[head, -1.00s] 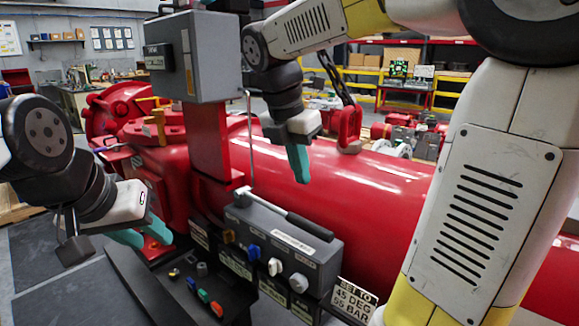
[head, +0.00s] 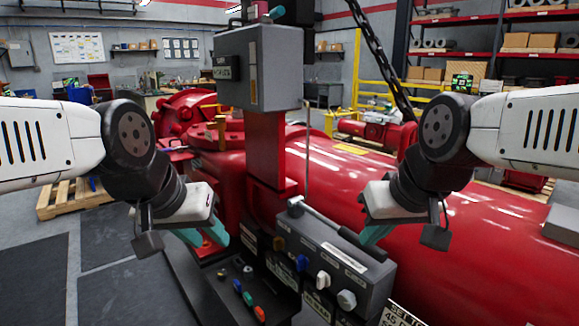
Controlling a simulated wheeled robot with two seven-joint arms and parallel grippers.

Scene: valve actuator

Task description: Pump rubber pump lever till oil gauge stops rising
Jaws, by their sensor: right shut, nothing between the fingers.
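The pump lever (head: 322,220) is a thin metal rod with a black rubber grip. It lies slanted along the top of the grey control box (head: 318,248). I cannot make out an oil gauge reading.
Blue, white and grey knobs (head: 323,280) line the box's front. A black tray (head: 215,300) with several small coloured parts stands at its left. The red column (head: 267,150) carries a grey cabinet (head: 258,68). A chain (head: 372,45) hangs behind.

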